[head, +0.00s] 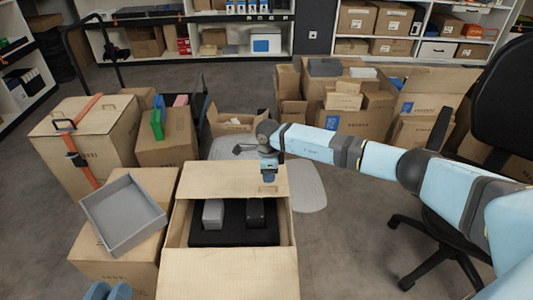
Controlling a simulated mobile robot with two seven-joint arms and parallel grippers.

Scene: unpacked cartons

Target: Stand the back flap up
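An open carton (183,226) stands in the middle foreground of the head view. Its back flap (222,181) extends beyond the far edge of the opening; its exact angle is hard to tell. The front flap (228,275) is folded out toward me. My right gripper (268,180) reaches in from the right and points down at the right part of the back flap. Its fingers are small here, and I cannot tell whether they touch or grip the flap. Blue parts, apparently my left gripper (108,291), show at the bottom left edge, mostly cut off.
Inside the carton is a black insert (205,240) with a grey item (213,213) and a black item (256,213). A grey tray (124,214) sits tilted on a carton at left. More cartons stand behind and right. An office chair (440,205) is at right.

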